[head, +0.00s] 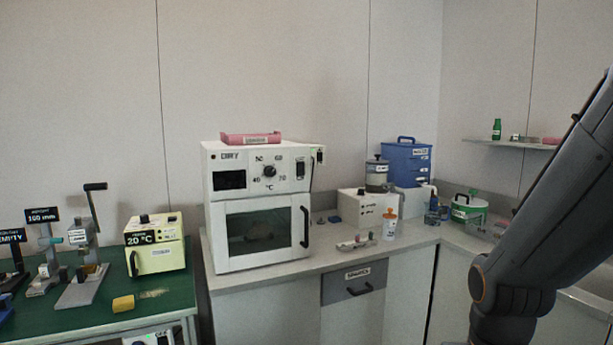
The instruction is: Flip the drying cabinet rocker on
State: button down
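The white drying cabinet (213,202), marked DRY, stands on the grey counter. Its front panel has a dark display (230,180) and a round black temperature dial (269,171). A small dark upright switch (300,168) sits right of the dial and looks like the rocker; its on or off position is too small to tell. The glass door below looks closed, with a black handle (306,227) at its right. My arm crosses the right side of the head view, well apart from the cabinet. My gripper is not in view.
A pink tray (251,138) lies on the cabinet. A small switch box (319,156) shows at its right side. A beige unit (368,211) and white bottle (390,226) stand to the right. A green bench (70,318) with a yellow 20 °C box (158,260) is left.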

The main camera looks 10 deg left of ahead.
aim_at(301, 170)
jog(key=z, duration=0.15)
jog(key=i, duration=1.25)
jog(key=u, duration=0.15)
